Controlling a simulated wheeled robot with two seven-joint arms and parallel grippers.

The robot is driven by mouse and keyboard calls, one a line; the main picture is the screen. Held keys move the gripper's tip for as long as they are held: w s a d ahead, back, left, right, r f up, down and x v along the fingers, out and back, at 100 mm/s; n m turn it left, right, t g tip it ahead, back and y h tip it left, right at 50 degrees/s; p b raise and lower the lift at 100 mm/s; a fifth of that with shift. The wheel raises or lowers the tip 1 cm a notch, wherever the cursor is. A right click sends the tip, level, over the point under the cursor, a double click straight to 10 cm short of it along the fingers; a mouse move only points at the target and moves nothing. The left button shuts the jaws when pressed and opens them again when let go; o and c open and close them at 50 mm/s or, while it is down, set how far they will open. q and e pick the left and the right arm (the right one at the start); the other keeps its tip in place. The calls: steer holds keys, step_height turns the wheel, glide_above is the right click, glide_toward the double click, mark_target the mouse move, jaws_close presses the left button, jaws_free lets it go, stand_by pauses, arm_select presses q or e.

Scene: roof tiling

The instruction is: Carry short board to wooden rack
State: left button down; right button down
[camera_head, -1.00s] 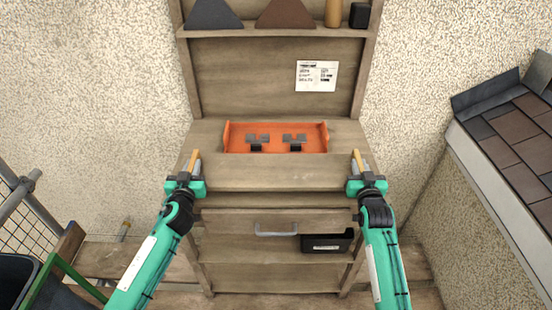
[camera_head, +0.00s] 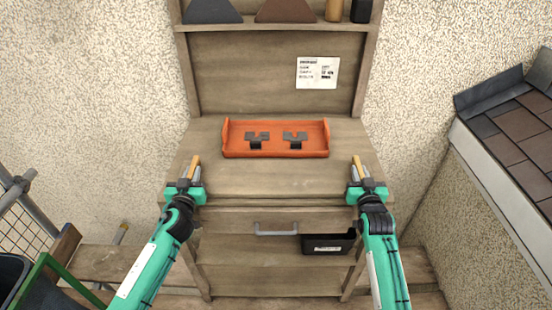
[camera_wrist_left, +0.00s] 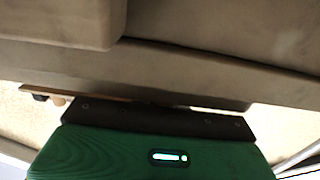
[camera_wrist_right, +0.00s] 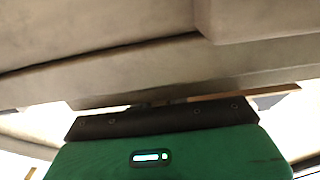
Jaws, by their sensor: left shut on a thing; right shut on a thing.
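The wooden rack (camera_head: 240,85) stands straight ahead, with a flat worktop, a back panel and a top shelf. My left gripper (camera_head: 193,172) and right gripper (camera_head: 359,172) are level at the rack's front edge, one near each side, both shut. A wooden strip, apparently the short board (camera_head: 277,197), runs between them at that edge. Its colour blends with the worktop, so I cannot tell its outline or whether it touches the rack. Tan pieces stick out at both gripper tips. Both wrist views show wood close beyond the gripper; the fingertips are hidden.
An orange tray (camera_head: 275,151) with two dark brackets lies on the worktop. Below are a drawer handle (camera_head: 277,231) and a black bin (camera_head: 327,243). A tiled roof slope (camera_head: 510,125) is at the right. A green-framed container (camera_head: 45,275) is at the lower left.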

arm_select(q)
steer(key=c, duration=1.8)
jaws_free()
steer(key=shift+f, duration=0.25)
arm_select(e)
steer(key=c, duration=1.8)
jaws_free()
steer(key=shift+f, duration=0.2)
arm_select(q)
steer(key=o, duration=0.4)
steer(key=shift+r, duration=0.15)
arm_select(e)
steer(key=o, duration=0.4)
steer(key=shift+r, duration=0.1)
arm_select(q)
steer(key=shift+o, duration=0.2)
arm_select(e)
steer(key=shift+o, duration=0.2)
arm_select(q)
steer(key=shift+s, duration=0.1)
arm_select(e)
steer(key=shift+s, duration=0.1)
arm_select(q)
steer(key=s, duration=1.2)
arm_select(e)
steer(key=s, duration=1.2)
